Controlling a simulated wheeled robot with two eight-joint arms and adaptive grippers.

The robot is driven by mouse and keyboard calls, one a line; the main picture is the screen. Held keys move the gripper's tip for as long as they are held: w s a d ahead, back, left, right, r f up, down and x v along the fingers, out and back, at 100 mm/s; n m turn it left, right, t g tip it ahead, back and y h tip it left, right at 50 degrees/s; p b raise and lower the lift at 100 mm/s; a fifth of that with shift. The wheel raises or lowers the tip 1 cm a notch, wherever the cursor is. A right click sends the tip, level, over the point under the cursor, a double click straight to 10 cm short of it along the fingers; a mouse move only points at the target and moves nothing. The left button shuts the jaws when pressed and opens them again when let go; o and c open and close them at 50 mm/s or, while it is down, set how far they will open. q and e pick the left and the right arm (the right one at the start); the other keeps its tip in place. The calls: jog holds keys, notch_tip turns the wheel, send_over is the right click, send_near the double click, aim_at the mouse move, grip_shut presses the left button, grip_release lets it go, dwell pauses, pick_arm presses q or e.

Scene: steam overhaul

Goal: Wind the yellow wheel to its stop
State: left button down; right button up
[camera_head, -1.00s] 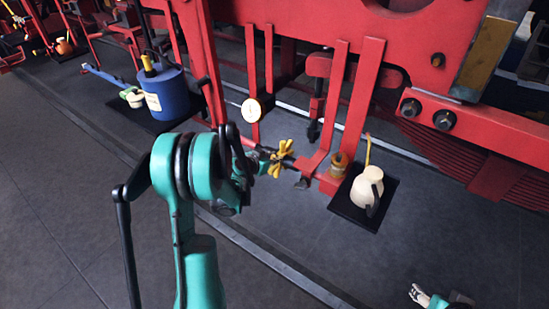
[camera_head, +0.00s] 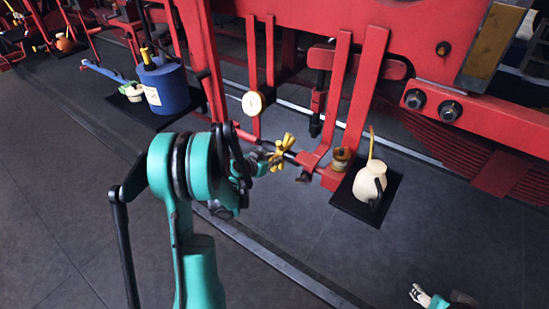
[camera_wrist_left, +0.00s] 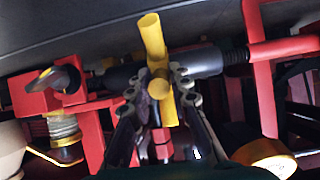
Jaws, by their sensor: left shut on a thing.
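The yellow wheel (camera_head: 280,152) has several stubby spokes and sits on a dark horizontal shaft on the red frame. In the left wrist view the yellow wheel (camera_wrist_left: 152,40) stands between the fingers, one spoke pointing up and one toward the camera. My left gripper (camera_head: 262,152) reaches it from the left in the head view. In the left wrist view the left gripper (camera_wrist_left: 160,88) is shut on the wheel, a finger on each side. My right gripper (camera_head: 425,296) shows only partly at the bottom edge, apart from everything; its jaw state is unclear.
A cream jug (camera_head: 371,182) stands on a black mat (camera_head: 394,190) right of the wheel, beside a brass-coloured cup (camera_head: 342,158) on the red frame. A round white gauge (camera_head: 253,103) is above the wheel. A blue drum (camera_head: 166,88) stands back left. The front floor is clear.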

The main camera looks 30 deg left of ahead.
aim_at(274, 168)
pick_arm(q)
jog(key=shift+s+f, duration=0.2)
jog(key=shift+f, duration=0.35)
jog(key=shift+b, duration=0.3)
jog(key=shift+f+b, duration=0.45)
jog(key=shift+f, duration=0.05)
jog(key=f+b, duration=0.1)
jog(key=f, duration=0.1)
jog(key=b, duration=0.1)
jog(key=shift+w+f+b, duration=0.25)
jog(key=shift+f+b, duration=0.05)
jog(key=shift+f, duration=0.1)
jog(key=shift+w, duration=0.1)
jog(key=shift+w+d+f+b, duration=0.1)
jog(key=shift+w+f+b, duration=0.3)
jog(key=shift+f, duration=0.4)
jog(key=shift+w+f, duration=0.15)
